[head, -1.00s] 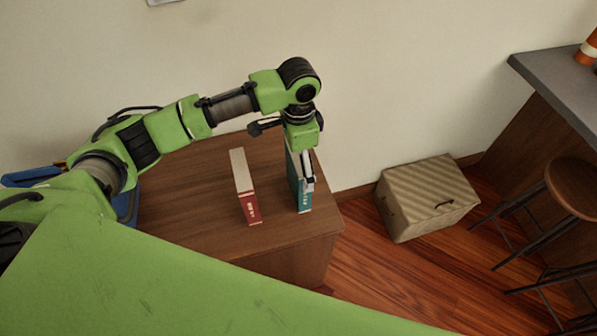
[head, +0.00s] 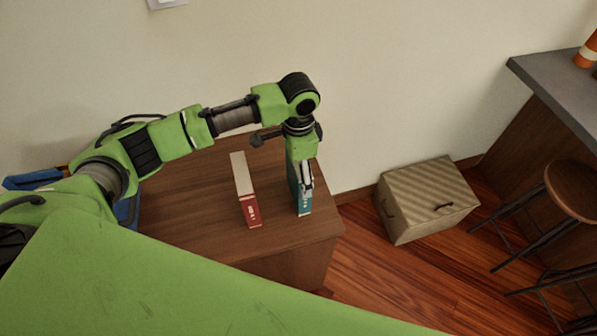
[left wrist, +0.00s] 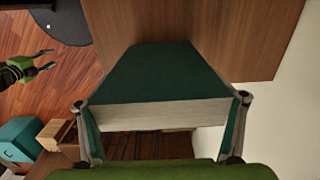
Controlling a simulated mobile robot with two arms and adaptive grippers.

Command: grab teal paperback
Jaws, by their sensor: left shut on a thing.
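The teal paperback (head: 304,201) stands upright near the right end of the brown wooden cabinet top. My left gripper (head: 307,178) points down over it and is shut on it, one finger on each side. In the left wrist view the teal cover (left wrist: 165,72) and the pale page edge (left wrist: 160,116) lie between the fingers of my left gripper (left wrist: 161,101). In the head view the gripper hides part of the book's upper side. My right gripper (left wrist: 45,60) shows open and empty at the left of the left wrist view, away from the book.
A red book (head: 249,207) stands upright left of the teal one, with a gap between. Blue items (head: 127,208) are partly hidden behind my left arm. The wall is behind the cabinet top (head: 195,190). A striped box (head: 425,205) and stool (head: 575,185) stand on the right.

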